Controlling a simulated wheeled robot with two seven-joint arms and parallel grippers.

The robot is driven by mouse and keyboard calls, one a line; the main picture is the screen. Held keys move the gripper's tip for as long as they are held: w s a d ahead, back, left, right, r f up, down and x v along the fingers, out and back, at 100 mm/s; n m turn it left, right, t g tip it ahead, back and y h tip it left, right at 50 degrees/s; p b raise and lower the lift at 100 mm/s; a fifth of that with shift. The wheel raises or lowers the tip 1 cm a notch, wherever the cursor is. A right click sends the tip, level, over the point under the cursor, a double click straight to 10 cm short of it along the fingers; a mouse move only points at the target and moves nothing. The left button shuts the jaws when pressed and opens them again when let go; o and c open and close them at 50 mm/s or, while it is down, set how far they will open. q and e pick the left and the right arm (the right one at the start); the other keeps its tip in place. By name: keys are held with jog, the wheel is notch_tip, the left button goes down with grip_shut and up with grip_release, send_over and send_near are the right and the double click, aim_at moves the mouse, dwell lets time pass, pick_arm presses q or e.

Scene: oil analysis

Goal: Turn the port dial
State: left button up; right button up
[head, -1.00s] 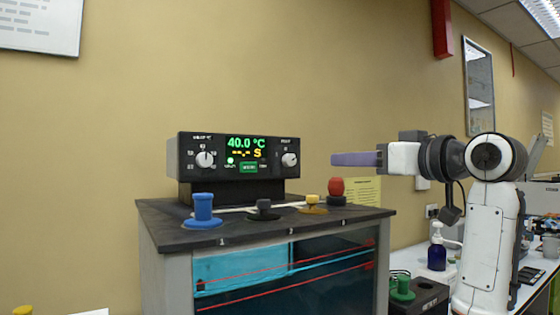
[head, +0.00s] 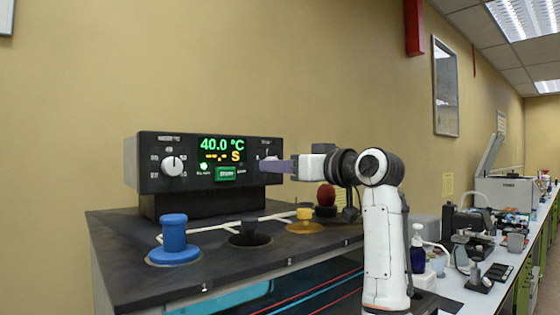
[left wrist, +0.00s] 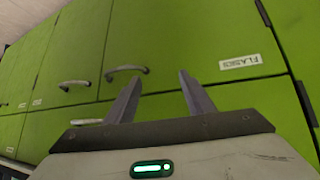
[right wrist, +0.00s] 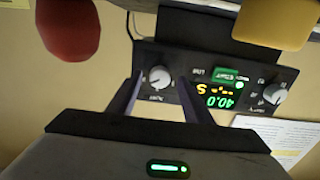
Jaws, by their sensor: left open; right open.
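The port dial (right wrist: 158,76) is a pale round knob on the black control box (head: 150,182). In the right wrist view, where the box appears upside down, the dial sits between my open fingertips. My right gripper (right wrist: 159,92) is open; I cannot tell whether its fingers touch the knob. In the head view, my right gripper (head: 264,166) reaches in from the right at the box's right end, largely covering the dial. My left gripper (left wrist: 160,82) is open and empty, facing green cabinet doors (left wrist: 190,45), away from the box.
A second knob (head: 173,166) is on the box's left side, with a lit display (head: 222,150) between. Blue (head: 174,235), black (head: 249,232), yellow (head: 305,222) and red (head: 326,195) stoppers stand on the dark bench top in front. A white counter with lab equipment runs off right.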

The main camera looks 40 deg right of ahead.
pick_arm(q)
jog(key=shift+w+r, duration=0.3)
pick_arm(e)
jog(key=shift+w, duration=0.55)
pick_arm(q)
jog(key=shift+w, duration=0.1)
pick_arm(e)
jog(key=shift+c, duration=0.3)
jog(key=c, duration=1)
pick_arm(q)
jog(key=shift+r, duration=0.1)
